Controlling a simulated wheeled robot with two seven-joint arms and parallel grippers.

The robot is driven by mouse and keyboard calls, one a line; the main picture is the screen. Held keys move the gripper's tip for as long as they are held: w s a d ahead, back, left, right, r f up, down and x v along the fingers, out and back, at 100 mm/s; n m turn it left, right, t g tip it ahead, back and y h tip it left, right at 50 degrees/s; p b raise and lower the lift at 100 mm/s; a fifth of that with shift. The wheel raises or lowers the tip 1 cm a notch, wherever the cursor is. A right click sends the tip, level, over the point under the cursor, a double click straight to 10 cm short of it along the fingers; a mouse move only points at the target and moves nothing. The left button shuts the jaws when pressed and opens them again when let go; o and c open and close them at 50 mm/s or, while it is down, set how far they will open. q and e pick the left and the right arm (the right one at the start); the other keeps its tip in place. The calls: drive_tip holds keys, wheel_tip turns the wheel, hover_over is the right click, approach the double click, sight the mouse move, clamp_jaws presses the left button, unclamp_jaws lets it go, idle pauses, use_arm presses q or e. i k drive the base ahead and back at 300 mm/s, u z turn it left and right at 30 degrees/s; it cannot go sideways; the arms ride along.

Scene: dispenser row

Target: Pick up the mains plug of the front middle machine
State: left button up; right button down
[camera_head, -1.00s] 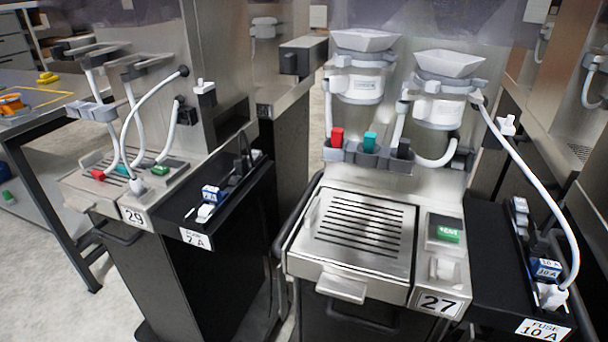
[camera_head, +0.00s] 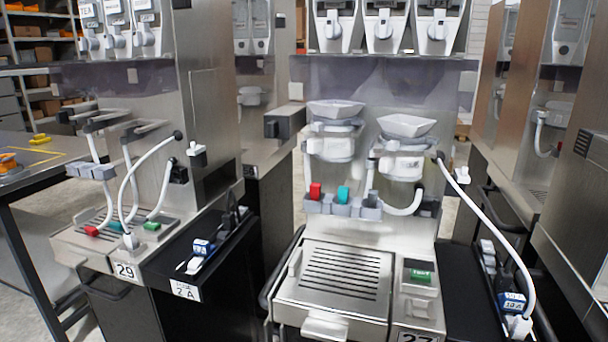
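The machine numbered 27 (camera_head: 345,243) stands in the middle front, with a drip grille and two white funnel-topped units. A white cable (camera_head: 490,225) runs from its right side down to a white plug (camera_head: 520,325) at the front of a black side shelf (camera_head: 462,288). The plug sits beside a blue block (camera_head: 512,303), near the bottom edge of the picture. I cannot tell whether it is seated in a socket. A small white fitting (camera_head: 462,176) is on the machine's right side. Neither of my grippers is in view.
Machine 29 (camera_head: 100,255) stands to the left with its own cables and black shelf (camera_head: 190,255). Another steel machine (camera_head: 570,190) stands close on the right. A table (camera_head: 25,180) is at far left. Light floor shows between some machines.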

sight(504, 280)
drive_tip(key=u, duration=1)
drive_tip(key=k, duration=1.3)
drive_tip(key=z, duration=1.55)
drive_tip(key=i, duration=1)
drive_tip(key=z, duration=0.05)
